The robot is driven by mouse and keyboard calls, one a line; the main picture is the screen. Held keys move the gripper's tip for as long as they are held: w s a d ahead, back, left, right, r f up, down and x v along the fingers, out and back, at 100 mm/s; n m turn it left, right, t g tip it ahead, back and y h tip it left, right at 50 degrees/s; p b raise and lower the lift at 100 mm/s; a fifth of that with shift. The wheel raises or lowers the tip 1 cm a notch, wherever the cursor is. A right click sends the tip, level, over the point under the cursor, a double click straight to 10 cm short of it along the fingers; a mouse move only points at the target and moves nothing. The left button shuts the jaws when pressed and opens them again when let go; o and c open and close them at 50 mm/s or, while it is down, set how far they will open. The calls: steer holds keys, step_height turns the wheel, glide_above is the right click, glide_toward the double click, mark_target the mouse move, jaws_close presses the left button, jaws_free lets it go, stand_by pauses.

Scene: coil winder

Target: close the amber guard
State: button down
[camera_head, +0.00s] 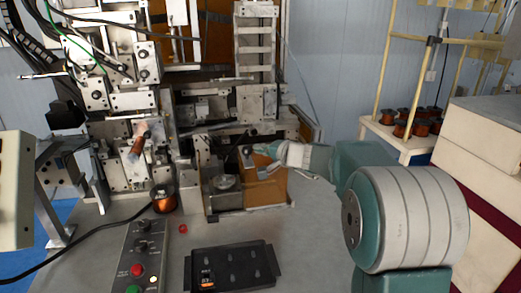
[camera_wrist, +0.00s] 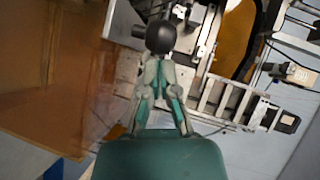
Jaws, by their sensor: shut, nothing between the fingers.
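The amber guard (camera_head: 266,190) is a see-through orange-brown panel at the front of the winder, right of an uncovered bay with a round metal part (camera_head: 224,183). In the wrist view the amber guard (camera_wrist: 50,65) fills the left side. My gripper (camera_head: 250,151) reaches in from the right at the guard's upper edge. In the wrist view my gripper (camera_wrist: 160,62) is shut and empty, its fingertips right at a round black knob (camera_wrist: 161,37). I cannot tell whether they touch it. The fingers partly cover the area below the knob.
The coil winder (camera_head: 130,100) stands behind the grey bench. A copper spool (camera_head: 163,199), a control box (camera_head: 140,255) and a black tray (camera_head: 232,267) lie in front. A shelf with several spools (camera_head: 405,125) and stacked boxes (camera_head: 490,130) stand at the right.

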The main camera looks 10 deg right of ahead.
steer(key=a, duration=1.2)
steer(key=shift+a, duration=0.4)
steer(key=shift+d, duration=0.15)
